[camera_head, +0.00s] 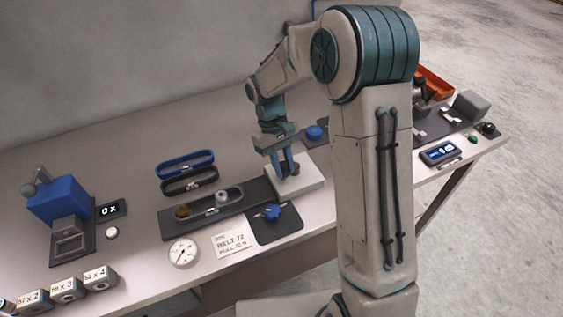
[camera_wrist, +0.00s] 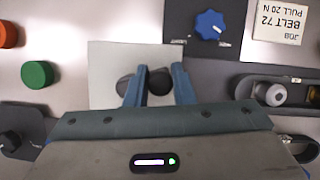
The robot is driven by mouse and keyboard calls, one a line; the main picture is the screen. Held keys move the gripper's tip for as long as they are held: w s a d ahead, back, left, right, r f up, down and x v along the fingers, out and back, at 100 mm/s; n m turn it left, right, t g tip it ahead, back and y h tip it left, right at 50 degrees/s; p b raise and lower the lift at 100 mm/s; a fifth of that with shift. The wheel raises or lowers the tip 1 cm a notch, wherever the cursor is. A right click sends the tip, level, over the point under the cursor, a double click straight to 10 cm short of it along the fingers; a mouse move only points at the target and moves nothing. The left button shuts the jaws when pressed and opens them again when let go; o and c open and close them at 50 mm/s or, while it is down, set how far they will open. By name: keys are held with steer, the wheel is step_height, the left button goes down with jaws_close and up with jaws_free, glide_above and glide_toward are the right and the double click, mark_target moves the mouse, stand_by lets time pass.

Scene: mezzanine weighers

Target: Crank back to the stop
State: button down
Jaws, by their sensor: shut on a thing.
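A pale square block (camera_head: 313,172) stands on the bench, at the right end of a dark rail. In the wrist view the same block (camera_wrist: 107,62) carries a small dark crank (camera_wrist: 159,82). One dark rounded part shows between my fingers and another just left of them. My gripper (camera_head: 284,172) reaches down over the block. In the wrist view its two blue fingers (camera_wrist: 159,73) are closed about the dark part between them. The fingers partly cover the crank, so its full shape and any stop are hidden.
A blue star knob (camera_head: 272,212) on a dark plate sits in front of the block. A belt loop around two pulleys (camera_head: 223,196) lies left, with a dial gauge (camera_head: 183,253) and a card (camera_head: 232,243) nearby. A green button (camera_wrist: 37,74) is beside the block.

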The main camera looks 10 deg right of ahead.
steer(key=shift+n, duration=0.4)
steer(key=shift+d, duration=0.1)
steer(key=c, duration=1.2)
jaws_free()
steer(key=shift+s, duration=0.1)
steer(key=shift+c, duration=0.2)
steer(key=shift+r, duration=0.1)
steer(key=v, duration=1.3)
steer(key=shift+a+r+b, duration=0.25)
steer(key=shift+r+b, duration=0.1)
steer(key=shift+b, duration=0.05)
